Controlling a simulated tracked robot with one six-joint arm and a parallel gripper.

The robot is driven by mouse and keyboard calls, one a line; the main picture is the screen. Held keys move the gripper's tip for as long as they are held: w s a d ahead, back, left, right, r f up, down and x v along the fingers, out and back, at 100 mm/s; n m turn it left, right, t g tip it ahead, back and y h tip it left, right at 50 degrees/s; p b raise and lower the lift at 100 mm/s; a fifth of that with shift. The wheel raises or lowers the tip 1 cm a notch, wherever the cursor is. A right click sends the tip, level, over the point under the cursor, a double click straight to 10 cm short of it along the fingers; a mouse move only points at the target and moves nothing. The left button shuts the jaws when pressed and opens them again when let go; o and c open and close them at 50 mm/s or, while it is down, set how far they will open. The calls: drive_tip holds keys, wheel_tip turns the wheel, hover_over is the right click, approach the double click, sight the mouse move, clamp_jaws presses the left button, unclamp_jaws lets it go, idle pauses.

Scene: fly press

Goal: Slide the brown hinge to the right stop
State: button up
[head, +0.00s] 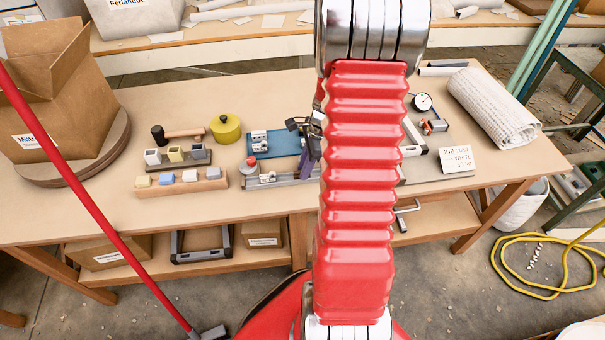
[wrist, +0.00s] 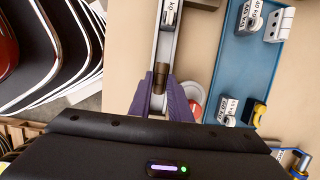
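The brown hinge (wrist: 160,75) sits in the grey rail (wrist: 181,48), which runs up the wrist view. My gripper (wrist: 159,82) has its purple fingers down on both sides of the hinge. Any gap between fingers and hinge is too small to tell, so I cannot see whether they press on it. A white hinge with a "kg" label (wrist: 170,14) sits farther up the rail. In the head view my gripper (head: 304,168) is over the rail (head: 285,181), and my red arm hides the rail's right part. The brown hinge cannot be made out there.
A blue tray (wrist: 233,70) with several white hinges lies beside the rail. A red and white round thing (wrist: 196,108) is close to my right finger. In the head view, block holders (head: 205,186) and a yellow pot (head: 225,127) stand left; a dial gauge (head: 422,102) stands right.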

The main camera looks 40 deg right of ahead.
drive_tip(key=shift+c, duration=1.2)
drive_tip(key=shift+s+d, duration=0.15)
drive_tip(key=shift+d, duration=0.05)
drive_tip(key=shift+s+d, duration=0.55)
drive_tip(key=shift+d, duration=0.3)
drive_tip(key=shift+d, duration=0.1)
drive_tip(key=shift+s+d, duration=0.4)
drive_tip(key=shift+d, duration=0.1)
drive_tip(key=o, duration=0.9)
drive_tip(key=shift+c, duration=1.4)
